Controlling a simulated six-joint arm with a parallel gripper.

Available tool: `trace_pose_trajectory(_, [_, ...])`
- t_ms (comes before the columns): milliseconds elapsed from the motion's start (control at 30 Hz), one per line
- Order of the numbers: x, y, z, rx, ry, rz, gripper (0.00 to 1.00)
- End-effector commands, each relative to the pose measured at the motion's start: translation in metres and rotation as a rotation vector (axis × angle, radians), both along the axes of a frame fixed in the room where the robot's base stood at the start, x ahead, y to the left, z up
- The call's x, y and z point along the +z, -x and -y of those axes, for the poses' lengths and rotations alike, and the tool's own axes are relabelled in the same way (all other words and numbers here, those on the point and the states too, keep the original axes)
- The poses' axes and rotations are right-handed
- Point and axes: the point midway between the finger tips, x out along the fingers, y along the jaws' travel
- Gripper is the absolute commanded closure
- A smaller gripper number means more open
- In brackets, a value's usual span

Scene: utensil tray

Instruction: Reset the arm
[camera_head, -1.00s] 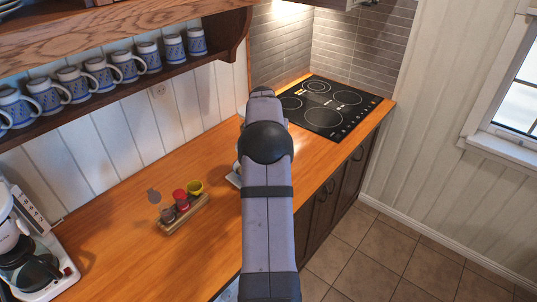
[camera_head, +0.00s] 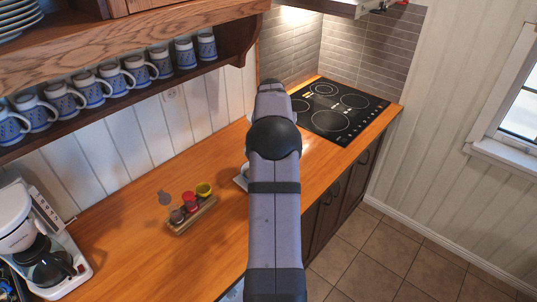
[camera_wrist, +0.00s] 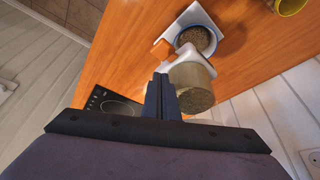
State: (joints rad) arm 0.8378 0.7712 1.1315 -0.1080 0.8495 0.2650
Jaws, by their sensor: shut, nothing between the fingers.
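My gripper (camera_wrist: 161,96) shows in the wrist view with its two dark fingers shut together and nothing between them. It is above the wooden counter (camera_wrist: 252,48). In the picture, the fingertips are just left of a glass-like cylindrical jar (camera_wrist: 193,88); I cannot tell the gap in depth. In the head view my own arm reaches away over the counter (camera_head: 130,232) and hides the gripper and most of what lies beyond it.
A white dish holds a blue-rimmed bowl of grains (camera_wrist: 194,40). A wooden spice rack (camera_head: 193,215) with small pots and a coffee maker (camera_head: 40,245) stand at left. Mugs (camera_head: 160,61) fill the shelf above. A black cooktop (camera_head: 340,108) is at the far end.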

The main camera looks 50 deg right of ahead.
Motion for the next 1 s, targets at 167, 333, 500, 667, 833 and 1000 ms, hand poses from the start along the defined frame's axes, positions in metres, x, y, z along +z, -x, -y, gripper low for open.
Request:
trace_pose_trajectory(167, [0.0, 0.0, 0.0, 0.004, 0.001, -0.001, 1.0])
trace_pose_trajectory(333, [-0.003, -0.003, 0.0, 0.093, 0.025, -0.019, 1.0])
trace_pose_trajectory(500, [-0.067, 0.029, -0.041, 0.149, -0.092, -0.115, 1.0])
trace_pose_trajectory(667, [-0.117, 0.08, -0.104, 0.192, -0.234, -0.217, 1.0])
trace_pose_trajectory(833, [-0.136, 0.121, -0.186, 0.265, -0.343, -0.298, 1.0])
trace_pose_trajectory(1000, [-0.139, 0.158, -0.277, 0.379, -0.411, -0.372, 1.0])
